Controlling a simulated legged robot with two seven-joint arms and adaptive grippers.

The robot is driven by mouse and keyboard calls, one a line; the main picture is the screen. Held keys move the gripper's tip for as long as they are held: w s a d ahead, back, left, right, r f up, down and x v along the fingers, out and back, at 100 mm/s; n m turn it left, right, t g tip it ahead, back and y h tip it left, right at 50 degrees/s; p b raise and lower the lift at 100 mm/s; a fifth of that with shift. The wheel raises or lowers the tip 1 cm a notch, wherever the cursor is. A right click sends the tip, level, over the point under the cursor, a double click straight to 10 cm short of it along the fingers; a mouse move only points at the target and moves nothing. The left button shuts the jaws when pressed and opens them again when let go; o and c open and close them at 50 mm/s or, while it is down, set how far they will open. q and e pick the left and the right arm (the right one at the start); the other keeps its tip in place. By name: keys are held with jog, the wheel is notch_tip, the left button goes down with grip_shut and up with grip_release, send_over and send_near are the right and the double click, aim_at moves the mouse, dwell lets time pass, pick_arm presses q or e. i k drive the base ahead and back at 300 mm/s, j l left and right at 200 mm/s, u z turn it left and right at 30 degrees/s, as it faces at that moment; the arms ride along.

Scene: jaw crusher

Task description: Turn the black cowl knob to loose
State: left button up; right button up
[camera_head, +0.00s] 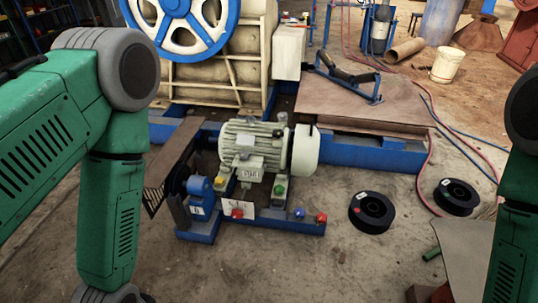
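A cream electric motor (247,145) with cooling fins sits on a blue base frame (275,226) in the middle of the head view. Its pale round cowl (305,152) is at the motor's right end. A small dark piece (311,129) shows at the cowl's top; it is too small to tell whether it is the black knob or how it is turned. My green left arm fills the left side and my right arm shows at the right edge. Both grippers are out of view, so neither is seen touching the motor or cowl.
A blue flywheel (181,22) stands behind the motor. Small red (321,218) and blue (299,213) knobs are on the base frame. Two black spools (371,212) (456,196) lie on the floor to the right. Hoses (450,141) run across the floor at right.

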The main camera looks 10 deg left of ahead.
aim_at(277, 133)
jog(key=i+l+u, duration=0.1)
jog(key=i, duration=0.4)
jog(key=i+l+u, duration=0.1)
jog(key=i, duration=0.35)
jog(key=i+l+u, duration=0.1)
jog(key=i+l, duration=0.25)
jog(key=i, duration=0.15)
jog(key=i+l, duration=0.25)
jog(key=i, duration=0.2)
jog(key=j+u, duration=0.05)
